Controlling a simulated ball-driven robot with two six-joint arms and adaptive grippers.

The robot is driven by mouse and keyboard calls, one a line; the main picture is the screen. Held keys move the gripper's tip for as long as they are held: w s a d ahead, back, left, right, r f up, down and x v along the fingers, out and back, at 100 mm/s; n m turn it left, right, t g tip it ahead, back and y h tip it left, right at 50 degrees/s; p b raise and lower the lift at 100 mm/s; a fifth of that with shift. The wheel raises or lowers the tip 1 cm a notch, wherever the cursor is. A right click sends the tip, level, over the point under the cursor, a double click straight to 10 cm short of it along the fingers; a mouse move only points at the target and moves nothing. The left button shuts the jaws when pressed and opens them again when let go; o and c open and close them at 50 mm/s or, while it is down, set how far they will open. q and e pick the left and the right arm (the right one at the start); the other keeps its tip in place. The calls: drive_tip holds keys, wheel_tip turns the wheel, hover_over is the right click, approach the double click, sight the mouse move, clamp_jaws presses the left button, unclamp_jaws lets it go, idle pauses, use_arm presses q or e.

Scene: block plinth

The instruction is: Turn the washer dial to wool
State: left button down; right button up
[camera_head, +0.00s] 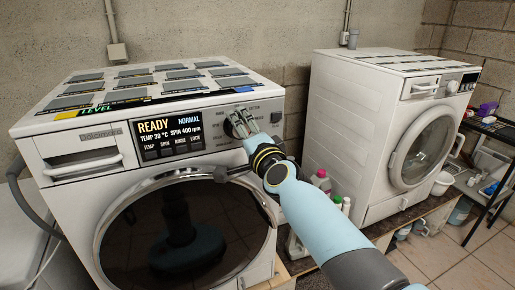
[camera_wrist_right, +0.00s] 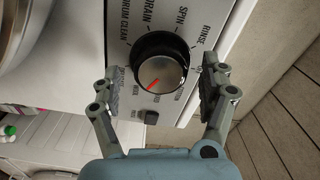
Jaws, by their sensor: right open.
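The washer (camera_head: 60,200) stands at the left with its round door shut. Its display (camera_head: 170,137) reads READY, NORMAL, 30 °C and 400 rpm. The round silver dial (camera_wrist_right: 161,72) has a black surround and a red pointer mark toward the lower left of the wrist view. Labels DRUM CLEAN, DRAIN, SPIN and RINSE show around it; others are hidden or too small to read. My right gripper (camera_head: 241,123) is at the dial in the head view. In the wrist view, its open fingers (camera_wrist_right: 160,80) stand on either side of the dial, with visible gaps. My left gripper is out of view.
A second white machine (camera_head: 345,130) stands to the right. Bottles (camera_head: 322,180) stand in the gap between the machines. A small square button (camera_wrist_right: 151,117) sits near the dial. A dark side table (camera_head: 495,130) with items is at far right.

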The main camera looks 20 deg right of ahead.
drive_tip(key=s, duration=1.1)
drive_tip(key=shift+d, duration=0.2)
